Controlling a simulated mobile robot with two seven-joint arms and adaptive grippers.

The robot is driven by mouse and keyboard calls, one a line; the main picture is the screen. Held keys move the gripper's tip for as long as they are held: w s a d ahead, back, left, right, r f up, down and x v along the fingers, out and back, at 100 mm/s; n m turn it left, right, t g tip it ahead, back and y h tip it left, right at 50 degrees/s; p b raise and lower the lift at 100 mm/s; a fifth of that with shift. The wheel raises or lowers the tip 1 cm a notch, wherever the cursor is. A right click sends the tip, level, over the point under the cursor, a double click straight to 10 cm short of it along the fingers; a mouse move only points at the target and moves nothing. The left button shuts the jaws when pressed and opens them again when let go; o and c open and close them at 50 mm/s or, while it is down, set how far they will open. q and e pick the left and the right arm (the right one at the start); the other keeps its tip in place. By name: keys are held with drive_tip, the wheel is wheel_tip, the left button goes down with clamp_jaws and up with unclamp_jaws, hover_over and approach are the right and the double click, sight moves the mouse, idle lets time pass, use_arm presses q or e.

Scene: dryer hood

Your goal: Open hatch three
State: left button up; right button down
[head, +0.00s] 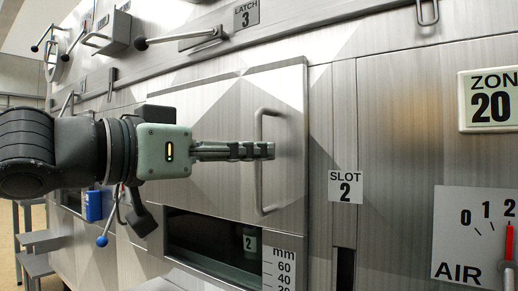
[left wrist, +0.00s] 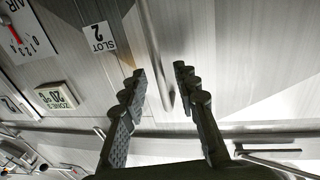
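A metal hatch panel (head: 215,105) with a vertical bar handle (head: 259,185) fills the middle of the head view. I see no hatch number on the panel. My left gripper (head: 271,150) points right, its fingertips overlapping the handle's middle in the head view. In the left wrist view, the left gripper's fingers (left wrist: 162,78) are apart, with the handle bar (left wrist: 158,55) running between them. I cannot tell whether they touch it. My right gripper is not in view.
Below the panel is a dark window (head: 205,240) with a mm scale (head: 280,268) at its right. A SLOT 2 label (head: 345,187), a ZONE 20 sign (head: 490,100) and an AIR dial (head: 475,240) are to the right. Steps (head: 38,240) stand at far left.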

use_arm(q)
drive_tip(key=shift+x, duration=1.15)
clamp_jaws()
